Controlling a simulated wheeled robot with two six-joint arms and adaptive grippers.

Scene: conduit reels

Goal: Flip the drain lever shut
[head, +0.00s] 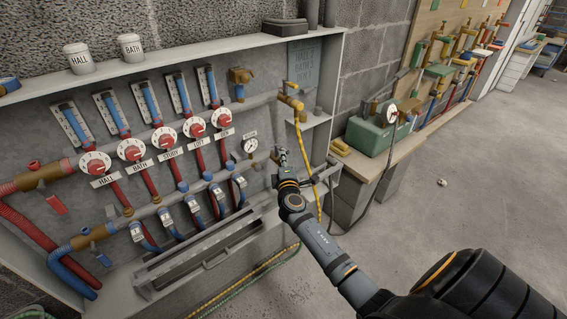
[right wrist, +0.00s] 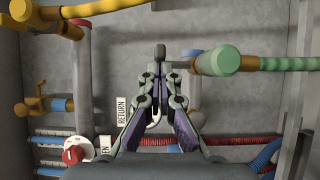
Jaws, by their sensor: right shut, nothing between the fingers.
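My right gripper (head: 282,157) is shut and empty in front of the right part of the manifold panel, beside the pressure gauge (head: 250,146). Its closed fingers (right wrist: 160,60) point away in the right wrist view. I cannot tell which is the drain lever. My left gripper is not in view.
Several red dials (head: 166,132) and small lower valves (head: 193,203) fill the panel's left. A grey rail (head: 205,252) runs below. The yellow hose (head: 303,150) hangs close to my right gripper. A bench with a green box (head: 377,134) stands right. The floor is mostly clear.

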